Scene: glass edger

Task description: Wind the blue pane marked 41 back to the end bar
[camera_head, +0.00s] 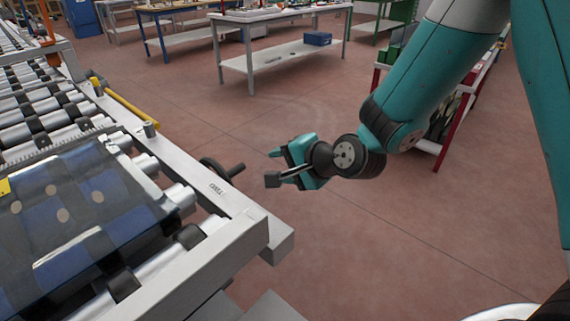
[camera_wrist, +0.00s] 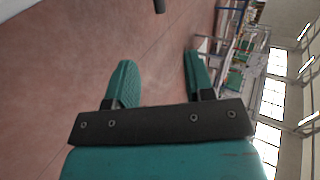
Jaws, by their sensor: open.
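A dark blue glass pane (camera_head: 95,215) lies flat on the roller bed at the left of the head view, cut off by the picture edge. Several pale round spots and part of a yellow label (camera_head: 4,187) show on it; no number 41 is readable. A dark handwheel with a crank handle (camera_head: 222,168) sits on the outer side of the bed's pale side rail (camera_head: 185,172). My gripper (camera_head: 273,167) is open and empty, to the right of the handwheel and apart from it. Its two teal fingers (camera_wrist: 160,78) stand apart in the wrist view. I cannot tell which part is the end bar.
The bed's frame corner (camera_head: 245,235) juts out below my gripper. A yellow bar (camera_head: 130,108) runs along the rail farther back. A red-framed rack (camera_head: 450,130) stands behind my arm. A workbench (camera_head: 280,40) stands at the back. The floor between is clear.

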